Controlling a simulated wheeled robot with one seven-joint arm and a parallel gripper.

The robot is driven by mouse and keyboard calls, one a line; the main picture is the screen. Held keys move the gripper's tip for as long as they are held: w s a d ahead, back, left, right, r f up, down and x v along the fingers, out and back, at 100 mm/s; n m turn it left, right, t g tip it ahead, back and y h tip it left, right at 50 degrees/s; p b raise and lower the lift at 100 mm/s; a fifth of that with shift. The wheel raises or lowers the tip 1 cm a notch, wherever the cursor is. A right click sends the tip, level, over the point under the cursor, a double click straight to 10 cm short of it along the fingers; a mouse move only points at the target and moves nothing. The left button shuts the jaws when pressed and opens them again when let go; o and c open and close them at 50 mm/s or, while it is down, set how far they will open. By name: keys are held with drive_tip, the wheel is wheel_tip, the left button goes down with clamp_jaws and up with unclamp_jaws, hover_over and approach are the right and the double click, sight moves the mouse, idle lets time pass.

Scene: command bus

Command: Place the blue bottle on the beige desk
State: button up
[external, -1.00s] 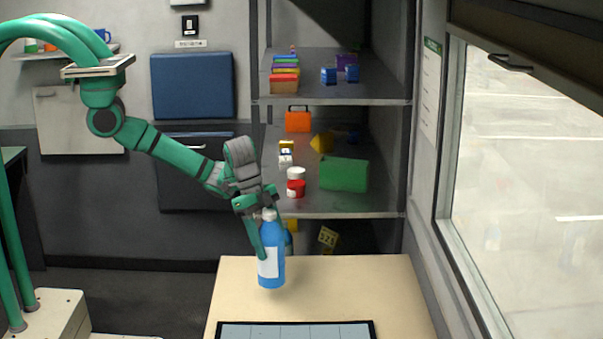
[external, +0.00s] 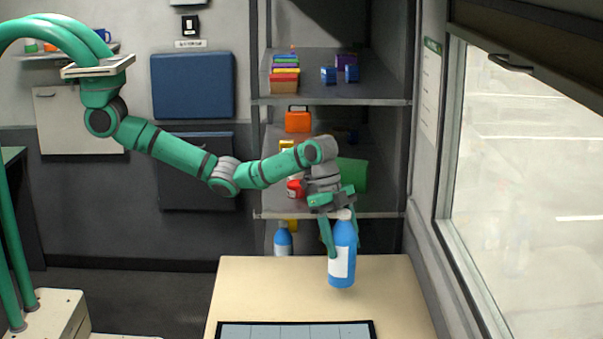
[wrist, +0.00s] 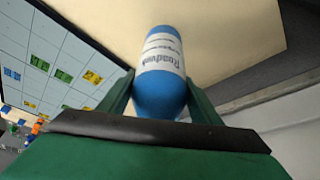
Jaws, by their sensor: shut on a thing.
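My gripper (external: 343,238) is shut on a blue bottle (external: 343,262) with a white label and pale cap. The bottle is nearly upright over the right part of the beige desk (external: 260,290). I cannot tell for sure whether its base touches the desktop. In the wrist view, the bottle (wrist: 160,92) lies between my two green fingers (wrist: 160,100), with the beige desktop (wrist: 235,35) beyond it.
A dark-framed panel (external: 295,331) lies at the desk's near edge. A second blue bottle (external: 283,241) stands on the low shelf behind the desk. Shelves above hold a green box (external: 353,174) and an orange case (external: 298,121). The window wall is at the right. The desk's left part is clear.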

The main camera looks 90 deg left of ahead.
sight(349, 254)
drive_tip(key=shift+w+a+f, duration=0.1)
drive_tip(key=shift+w+f, duration=0.05)
drive_tip(key=shift+w, duration=0.3)
drive_tip(key=shift+w+a+f, duration=0.1)
drive_tip(key=shift+w+f, duration=0.05)
drive_tip(key=shift+w, duration=0.25)
drive_tip(key=shift+f, duration=0.15)
drive_tip(key=shift+w+f, duration=0.1)
drive_tip(key=shift+f, duration=1.45)
drive_tip(key=o, duration=1.8)
drive_tip(key=shift+f, duration=0.1)
drive_tip(key=shift+v, duration=2.2)
